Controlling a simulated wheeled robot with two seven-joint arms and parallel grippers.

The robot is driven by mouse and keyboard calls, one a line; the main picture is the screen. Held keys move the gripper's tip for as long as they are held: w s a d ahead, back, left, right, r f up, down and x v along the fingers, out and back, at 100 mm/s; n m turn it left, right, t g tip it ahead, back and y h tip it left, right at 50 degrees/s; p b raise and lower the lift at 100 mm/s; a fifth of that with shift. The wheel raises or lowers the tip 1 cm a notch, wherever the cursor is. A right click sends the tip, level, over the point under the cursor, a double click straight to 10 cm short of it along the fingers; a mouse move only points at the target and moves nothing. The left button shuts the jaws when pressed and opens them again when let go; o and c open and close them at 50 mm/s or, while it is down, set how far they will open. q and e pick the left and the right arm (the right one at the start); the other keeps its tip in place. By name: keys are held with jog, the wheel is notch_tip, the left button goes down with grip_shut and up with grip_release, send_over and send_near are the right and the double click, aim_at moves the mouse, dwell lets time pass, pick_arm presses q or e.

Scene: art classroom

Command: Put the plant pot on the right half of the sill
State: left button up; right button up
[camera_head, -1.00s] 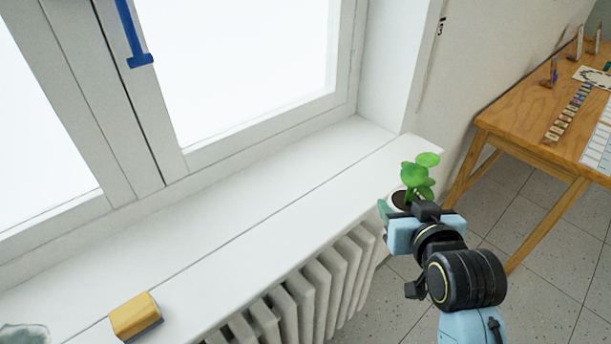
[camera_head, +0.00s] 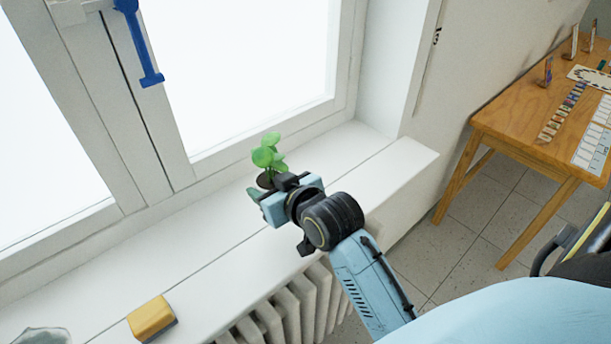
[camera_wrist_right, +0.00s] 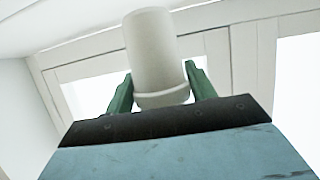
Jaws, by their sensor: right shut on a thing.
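The plant pot shows in the head view as a green leafy plant (camera_head: 268,157) in dark soil, its pot mostly hidden behind my right gripper (camera_head: 262,196). In the right wrist view the white pot (camera_wrist_right: 154,55) stands between the two green fingers of my right gripper (camera_wrist_right: 158,88), which is shut on it. The gripper is over the white sill (camera_head: 215,240), around the middle of its visible length. I cannot tell whether the pot touches the sill. My left gripper is not in view.
A yellow sponge-like block (camera_head: 152,318) lies on the sill at the lower left, beside a clear glassy object (camera_head: 42,336). The right end of the sill (camera_head: 395,165) is bare. A radiator (camera_head: 300,300) is below. A wooden table (camera_head: 520,120) stands at the right.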

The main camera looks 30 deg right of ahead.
jog(key=w+d+r+p, duration=0.4)
jog(key=w+r+p, duration=0.1)
jog(key=w+p, duration=0.15)
jog(key=shift+n+y, duration=0.3)
jog(key=shift+y, duration=0.1)
jog(key=f, duration=1)
jog(key=shift+d+f, duration=0.15)
jog(key=shift+d, duration=0.1)
jog(key=shift+f, duration=0.1)
jog(key=o, duration=1.2)
jog(key=shift+s, duration=0.15)
jog(key=v, duration=1.2)
